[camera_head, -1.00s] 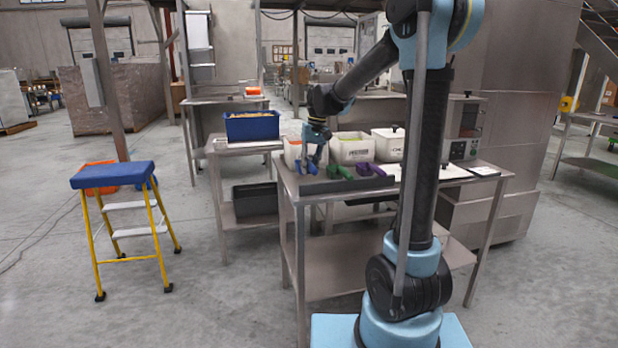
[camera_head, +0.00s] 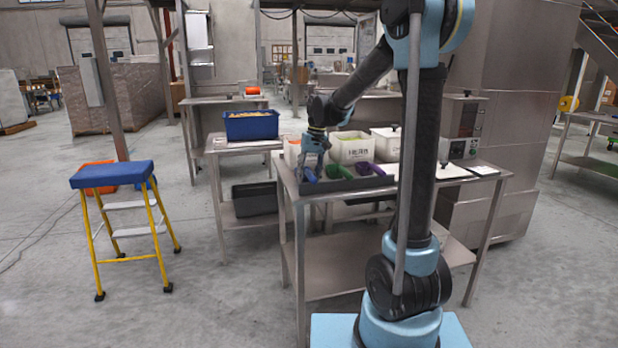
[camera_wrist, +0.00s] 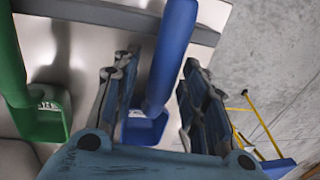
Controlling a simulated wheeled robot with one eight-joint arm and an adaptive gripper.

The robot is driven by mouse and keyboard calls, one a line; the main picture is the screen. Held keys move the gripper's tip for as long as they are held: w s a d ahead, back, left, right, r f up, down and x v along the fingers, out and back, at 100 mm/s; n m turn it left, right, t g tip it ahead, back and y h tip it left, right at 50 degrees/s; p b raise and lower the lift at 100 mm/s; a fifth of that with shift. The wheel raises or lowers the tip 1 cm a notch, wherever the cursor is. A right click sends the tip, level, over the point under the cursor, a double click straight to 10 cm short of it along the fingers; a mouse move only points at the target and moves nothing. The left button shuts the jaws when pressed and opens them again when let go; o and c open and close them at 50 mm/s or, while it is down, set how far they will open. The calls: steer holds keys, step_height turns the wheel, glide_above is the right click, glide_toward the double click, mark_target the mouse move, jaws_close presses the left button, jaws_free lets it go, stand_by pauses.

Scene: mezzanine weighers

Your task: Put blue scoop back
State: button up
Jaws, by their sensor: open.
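The blue scoop (camera_wrist: 174,45) has its handle between the two fingers of my gripper (camera_wrist: 160,65) in the wrist view, with its bowl low in the picture. The fingers stand apart on either side of the handle, open; a gap shows on the right side. In the head view, my gripper (camera_head: 313,168) is down at the left end of a dark grey holder (camera_head: 345,185) at the table's front edge. The blue scoop (camera_head: 308,175) shows there, partly hidden by the fingers.
A green scoop (camera_wrist: 14,65) is left of the blue one in the wrist view. In the head view, a purple scoop (camera_head: 362,168) is farther right. White bins (camera_head: 350,148) stand behind the holder on the steel table. A blue-topped step stool (camera_head: 112,173) is at left.

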step_height(320, 180, up, 11)
steer(key=d, duration=0.2)
steer(key=s+d+f, duration=0.1)
steer(key=s+d, duration=0.7)
steer(key=s, duration=0.1)
steer(key=s+d+f+m+t+h, duration=0.1)
steer(key=s+d+f, duration=0.4)
steer(key=s+f, duration=0.4)
steer(key=s+d+f+m+t, duration=0.1)
steer(key=s+d+f+m, duration=0.1)
steer(key=s+d+f, duration=0.4)
steer(key=s+f, duration=0.4)
steer(key=s, duration=0.3)
steer(key=shift+s+d+f+t+h, duration=0.15)
steer(key=shift+s+d+t+h, duration=0.15)
steer(key=shift+s+h, duration=0.1)
steer(key=shift+w, duration=0.1)
